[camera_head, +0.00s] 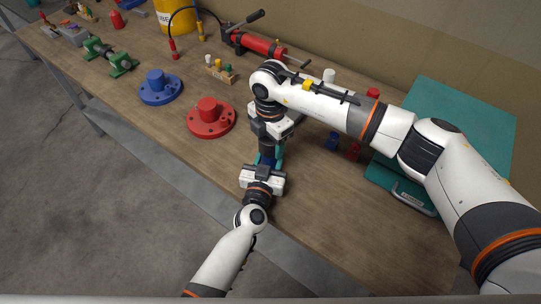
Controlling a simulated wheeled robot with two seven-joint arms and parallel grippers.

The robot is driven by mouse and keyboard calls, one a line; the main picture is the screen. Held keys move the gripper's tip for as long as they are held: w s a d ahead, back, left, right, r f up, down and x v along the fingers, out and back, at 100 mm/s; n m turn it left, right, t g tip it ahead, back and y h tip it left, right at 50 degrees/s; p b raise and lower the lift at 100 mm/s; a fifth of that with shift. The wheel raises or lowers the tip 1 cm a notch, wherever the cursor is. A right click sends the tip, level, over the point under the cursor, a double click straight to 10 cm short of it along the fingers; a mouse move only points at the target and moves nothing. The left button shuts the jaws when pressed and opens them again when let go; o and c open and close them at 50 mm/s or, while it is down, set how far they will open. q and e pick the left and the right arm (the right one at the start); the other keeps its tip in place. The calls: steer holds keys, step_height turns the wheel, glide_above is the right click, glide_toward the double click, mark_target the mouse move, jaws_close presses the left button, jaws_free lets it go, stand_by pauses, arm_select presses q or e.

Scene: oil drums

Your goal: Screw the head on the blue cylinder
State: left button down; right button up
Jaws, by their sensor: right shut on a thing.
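The blue cylinder (267,160) shows as a small blue patch between my two grippers, near the table's front edge. My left gripper (268,160) reaches in from the front, its teal fingers on either side of the cylinder, and looks shut on it. My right gripper (270,142) points down from above, right over the cylinder. It is shut on a dark piece, apparently the head, which is mostly hidden by the gripper. I cannot tell whether the head touches the cylinder or sits straight on it.
A red flanged part (211,118) and a blue flanged part (160,88) stand to the left on the wooden table (330,215). A teal case (465,110) lies at the right. Small blue (333,141) and red (353,151) parts stand near my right arm. A red pump (258,45) lies behind.

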steer(key=o, duration=1.1)
steer(key=shift+r, duration=0.1)
steer(key=shift+r, duration=2.2)
steer(key=shift+c, duration=0.5)
steer(key=n, duration=0.3)
steer(key=r+n, duration=0.1)
steer(key=n, duration=0.1)
steer(key=shift+n, duration=0.4)
steer(key=n, duration=0.4)
steer(key=shift+r+n, duration=0.4)
steer(key=n, duration=0.4)
steer(key=shift+r, duration=0.4)
steer(key=n, duration=0.3)
steer(key=r+n, duration=0.1)
steer(key=n, duration=0.2)
